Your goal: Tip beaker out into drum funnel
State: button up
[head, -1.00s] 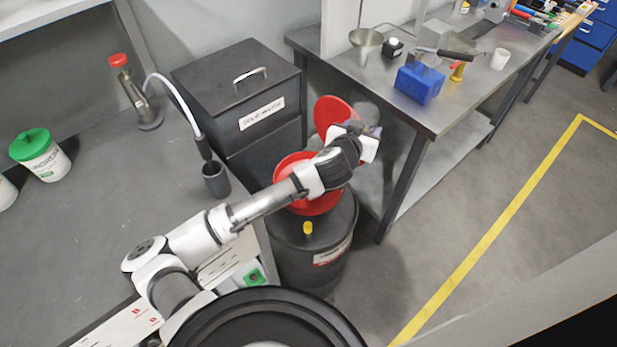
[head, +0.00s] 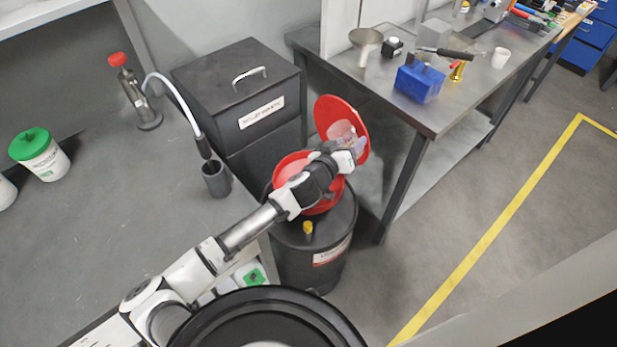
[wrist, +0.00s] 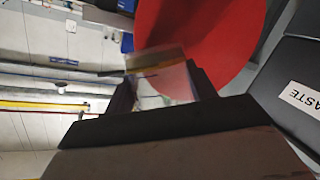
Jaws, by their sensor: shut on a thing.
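The red drum funnel (head: 290,168) sits on top of the dark drum (head: 310,262), with its round red lid (head: 332,108) standing open behind it. My gripper (head: 357,148) is over the funnel's right side, in front of the lid. It is shut on a clear beaker (head: 342,132), which shows faintly against the red lid. In the wrist view the beaker (wrist: 170,80) is between the fingers, transparent with a yellowish band, and the red lid (wrist: 195,30) is beyond it. The beaker's exact tilt and contents are hard to tell. My arm hides part of the funnel.
A black waste box (head: 235,85) with a handle stands behind the drum. A grey cup (head: 216,180) with a hose stands on the left counter (head: 110,220).

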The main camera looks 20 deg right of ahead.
jog(key=shift+n+h, duration=0.3)
jog(key=shift+n, duration=0.4)
jog(key=f+b, duration=0.2)
jog(key=f, duration=0.2)
jog(key=f+b, duration=0.1)
jog(key=f, duration=0.3)
jog(key=a+f+b, duration=0.1)
jog(key=f+b, duration=0.1)
jog(key=f, duration=0.2)
jog(key=shift+w+f+b, duration=0.2)
jog(key=shift+w+b, duration=0.1)
jog(key=shift+r+n+t+h+b, duration=0.45)
jog(key=shift+r+n+b, duration=0.3)
jog(key=shift+n, duration=0.55)
jog(key=shift+r+n+t+h+b, duration=0.25)
jog(key=shift+r+n+h+b, duration=0.45)
jog(key=shift+n, duration=0.6)
jog(key=shift+d+r+n, duration=0.1)
jog(key=shift+r+n, duration=0.15)
jog(key=shift+n, duration=0.05)
jog(key=shift+w+a+r+n+t+b, duration=0.25)
jog(key=shift+a+n+b, duration=0.15)
jog(key=shift+n, duration=0.1)
jog(key=shift+w+a+r+n+t+b, duration=0.2)
jog(key=shift+a+n+b, duration=0.1)
jog(key=shift+a+n, duration=0.15)
